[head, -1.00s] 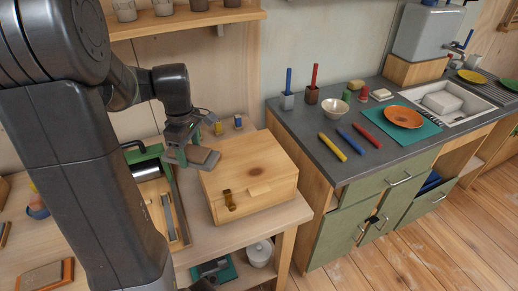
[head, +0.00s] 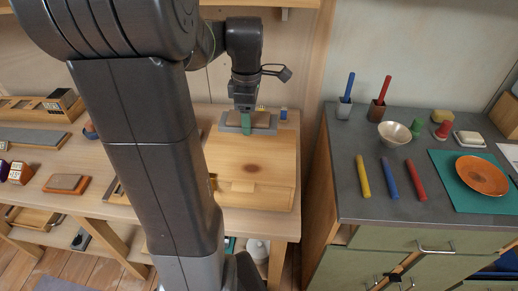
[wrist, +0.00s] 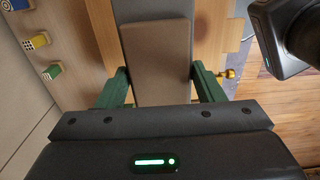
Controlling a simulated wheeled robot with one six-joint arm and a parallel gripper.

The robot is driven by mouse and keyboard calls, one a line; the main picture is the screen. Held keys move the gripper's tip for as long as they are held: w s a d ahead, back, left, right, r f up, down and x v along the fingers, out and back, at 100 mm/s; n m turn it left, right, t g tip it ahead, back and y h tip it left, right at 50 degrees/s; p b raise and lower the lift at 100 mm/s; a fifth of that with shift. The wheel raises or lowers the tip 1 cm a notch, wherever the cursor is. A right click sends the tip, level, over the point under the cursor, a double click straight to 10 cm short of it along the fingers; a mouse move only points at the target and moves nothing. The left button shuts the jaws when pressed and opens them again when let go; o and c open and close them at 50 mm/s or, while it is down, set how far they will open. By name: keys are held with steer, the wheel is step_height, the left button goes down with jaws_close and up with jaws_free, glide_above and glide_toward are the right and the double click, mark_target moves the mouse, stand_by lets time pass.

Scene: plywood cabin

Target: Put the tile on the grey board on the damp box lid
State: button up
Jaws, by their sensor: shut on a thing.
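The brown tile (head: 263,120) lies flat on the board. In the wrist view the tile (wrist: 157,60) lies lengthwise on the grey board (wrist: 150,11), between the fingers. The damp box (head: 250,195) is a pale wooden box with its lid (head: 225,160) shut. In the head view the board overlaps the lid's back edge. I cannot tell whether it touches the lid.
The grey counter (head: 375,150) at right holds pens, a bowl (head: 394,133) and an orange plate (head: 481,175). Most of the lid's front is clear.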

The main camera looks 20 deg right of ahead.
mark_target(249, 151)
step_height(249, 151, down, 9)
steer(key=shift+f, duration=0.2)
stand_by(0.3)
steer(key=shift+f, duration=0.15)
steer(key=o, duration=1.1)
step_height(249, 151, up, 12)
steer(key=shift+r, duration=0.2)
steer(key=shift+f, duration=0.1)
